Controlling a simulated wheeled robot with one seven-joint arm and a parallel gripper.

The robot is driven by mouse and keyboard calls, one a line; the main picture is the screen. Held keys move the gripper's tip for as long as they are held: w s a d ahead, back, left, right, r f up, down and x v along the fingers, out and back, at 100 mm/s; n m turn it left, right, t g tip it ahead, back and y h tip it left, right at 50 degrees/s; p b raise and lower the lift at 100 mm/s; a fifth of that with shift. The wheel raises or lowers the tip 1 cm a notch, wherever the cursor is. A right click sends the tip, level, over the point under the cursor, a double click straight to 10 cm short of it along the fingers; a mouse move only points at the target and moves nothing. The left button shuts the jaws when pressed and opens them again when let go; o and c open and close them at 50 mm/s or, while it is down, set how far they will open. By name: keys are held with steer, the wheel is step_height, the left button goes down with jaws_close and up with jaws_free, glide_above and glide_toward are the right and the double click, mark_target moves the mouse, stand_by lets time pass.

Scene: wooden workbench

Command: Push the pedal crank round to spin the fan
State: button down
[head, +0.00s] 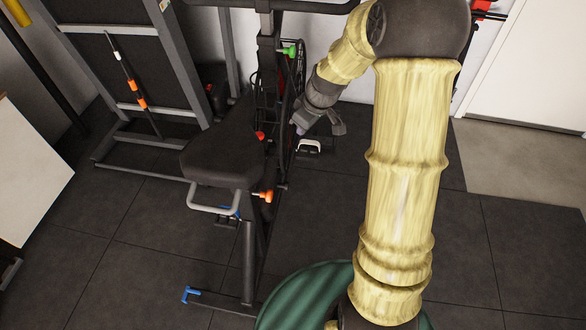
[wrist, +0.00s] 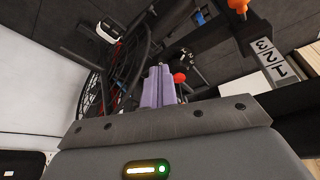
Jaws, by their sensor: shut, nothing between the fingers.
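The exercise bike's fan is a dark wire-caged wheel; in the wrist view the fan (wrist: 128,72) fills the left middle, and in the head view it is mostly hidden behind the bike frame. A pedal (head: 308,146) with a white-edged top sits low beside the bike; it also shows in the wrist view (wrist: 108,32), past the wheel's upper edge. The crank itself is hard to make out. My gripper (head: 301,129) reaches down just above and left of the pedal in the head view. Its pale purple fingers (wrist: 159,86) are shut and empty. I cannot tell whether they touch anything.
The black seat (head: 221,155) stands left of my gripper. A red knob (wrist: 179,78) is close by the fingers in the wrist view. An orange knob (head: 265,196) sits on the frame below the seat. Dark floor at right is clear.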

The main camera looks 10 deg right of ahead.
steer(key=w+f+n+b, duration=0.2)
steer(key=w+f+b, duration=0.4)
steer(key=f, duration=0.4)
steer(key=n+t+y+b, duration=0.3)
steer(key=n+b, duration=0.2)
steer(key=b, duration=1.2)
glide_toward(293, 162)
step_height(293, 162, up, 4)
steer(key=shift+a+g, duration=0.1)
steer(key=shift+g, duration=0.2)
steer(key=shift+f, duration=0.1)
steer(key=b+x, duration=0.4)
steer(key=x, duration=0.6)
steer(key=shift+w, duration=0.1)
steer(key=shift+w+d+f+m, duration=0.1)
steer(key=shift+w+d+m, duration=0.1)
steer(key=shift+m, duration=0.1)
